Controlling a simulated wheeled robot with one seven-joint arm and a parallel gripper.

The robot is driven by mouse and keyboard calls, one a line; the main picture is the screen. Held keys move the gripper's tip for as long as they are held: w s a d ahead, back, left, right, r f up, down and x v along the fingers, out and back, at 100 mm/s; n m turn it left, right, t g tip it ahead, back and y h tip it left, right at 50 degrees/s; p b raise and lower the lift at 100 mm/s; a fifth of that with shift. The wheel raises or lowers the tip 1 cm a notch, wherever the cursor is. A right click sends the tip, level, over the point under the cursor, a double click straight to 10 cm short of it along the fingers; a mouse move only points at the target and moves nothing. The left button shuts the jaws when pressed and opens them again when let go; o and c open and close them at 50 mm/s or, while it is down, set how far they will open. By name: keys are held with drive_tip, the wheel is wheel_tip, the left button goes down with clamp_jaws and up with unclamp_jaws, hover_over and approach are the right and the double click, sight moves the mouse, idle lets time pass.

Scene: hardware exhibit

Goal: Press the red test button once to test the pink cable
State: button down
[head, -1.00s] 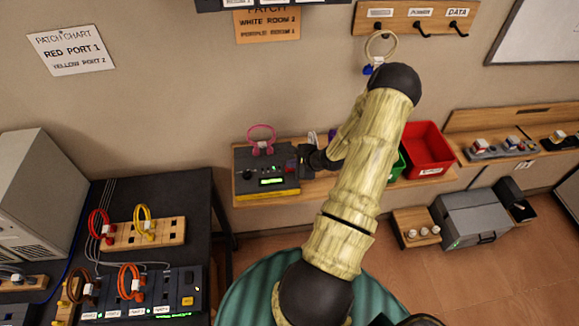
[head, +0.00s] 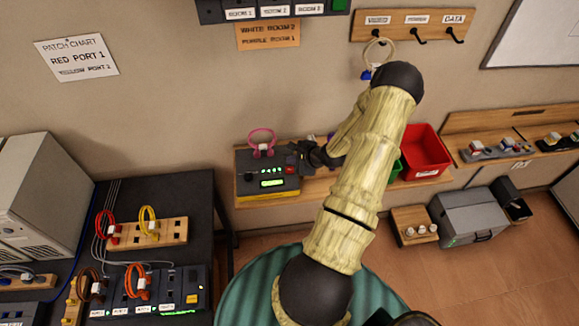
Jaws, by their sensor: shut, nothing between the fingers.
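The tester (head: 266,190) is a dark box with a yellow lower edge on the wall shelf, left of my arm. The pink cable (head: 262,136) is looped upright at its top edge, with a white plug at the box. A row of green lights glows on the tester's face above a lit green display (head: 272,183). The red test button (head: 291,160) shows as a small reddish patch at the tester's right side, partly hidden by my gripper. My gripper (head: 302,158) is dark, shut and empty, with its tip at that button. I cannot tell whether it touches.
A red bin (head: 425,150) and a partly hidden green bin stand on the shelf right of my arm. A black table (head: 180,200) at left holds patch panels with red, yellow and orange cables. A cable loop (head: 379,50) hangs from a hook above my arm.

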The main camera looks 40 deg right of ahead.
sight(292, 171)
drive_tip(key=shift+r+p, duration=1.3)
drive_tip(key=shift+r, duration=0.2)
drive_tip(key=shift+f, duration=0.1)
